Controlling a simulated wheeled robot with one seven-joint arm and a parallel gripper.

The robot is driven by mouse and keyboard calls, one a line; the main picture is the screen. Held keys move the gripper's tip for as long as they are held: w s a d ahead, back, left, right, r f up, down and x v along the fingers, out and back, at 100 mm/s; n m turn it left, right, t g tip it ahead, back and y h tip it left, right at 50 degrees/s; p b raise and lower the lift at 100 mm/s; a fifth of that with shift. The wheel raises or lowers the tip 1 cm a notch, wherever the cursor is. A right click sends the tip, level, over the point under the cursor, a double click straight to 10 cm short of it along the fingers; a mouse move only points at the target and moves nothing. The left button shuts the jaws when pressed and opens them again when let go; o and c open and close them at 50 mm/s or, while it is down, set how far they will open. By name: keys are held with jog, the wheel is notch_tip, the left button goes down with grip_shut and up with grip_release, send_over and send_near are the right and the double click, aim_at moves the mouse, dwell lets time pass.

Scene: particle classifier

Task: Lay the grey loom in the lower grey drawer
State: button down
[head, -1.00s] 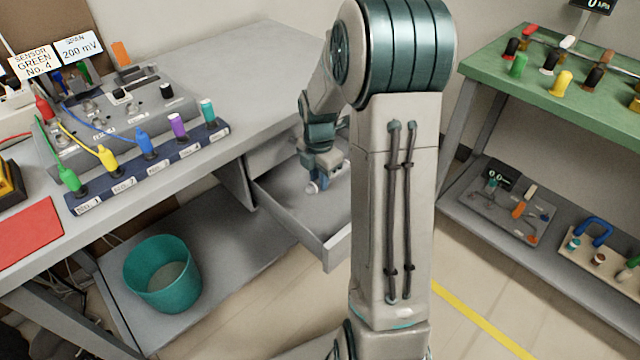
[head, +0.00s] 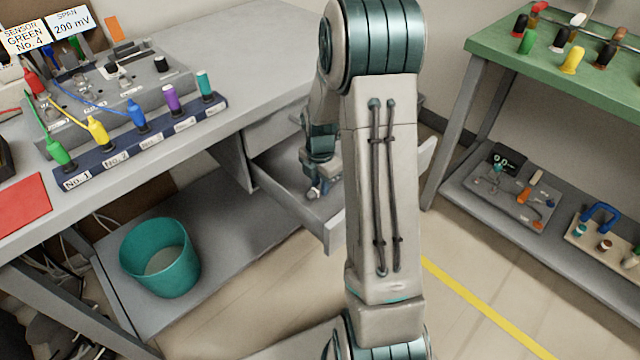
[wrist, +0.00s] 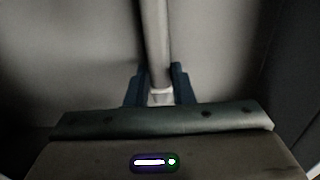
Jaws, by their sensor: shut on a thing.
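The lower grey drawer (head: 325,232) is pulled out under the left bench, with its front towards the floor. My gripper (head: 315,192) points down inside the drawer's opening, and my arm hides the drawer's right part. In the wrist view my gripper (wrist: 160,97) is shut on the grey loom (wrist: 157,40), a smooth grey strand running from between the blue fingers to the top edge. The grey drawer floor lies behind it. I cannot tell whether the loom touches the floor. In the head view the loom is too small or hidden to make out.
The closed upper drawer (head: 272,128) sits just above the open one. A teal bin (head: 160,258) stands on the bench's low shelf (head: 225,268). A bench with a green top (head: 545,65) is at right. The floor between is clear, with a yellow line (head: 480,305).

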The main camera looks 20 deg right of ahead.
jog(key=shift+f, duration=0.2)
jog(key=c, duration=1.3)
grip_release()
jog(key=shift+o, duration=0.2)
jog(key=shift+r, duration=0.1)
notch_tip(320, 180, up, 12)
jog(key=p, duration=0.4)
jog(key=s+a+r+m, duration=0.4)
jog(key=s+a+m, duration=0.1)
jog(key=s+m, duration=0.5)
jog(key=s+a+r+m+t, duration=0.1)
jog(key=s+a+r+m, duration=0.4)
jog(key=s+m, duration=0.4)
jog(key=m, duration=0.2)
jog(key=shift+s+m, duration=0.35)
jog(key=shift+m, duration=0.05)
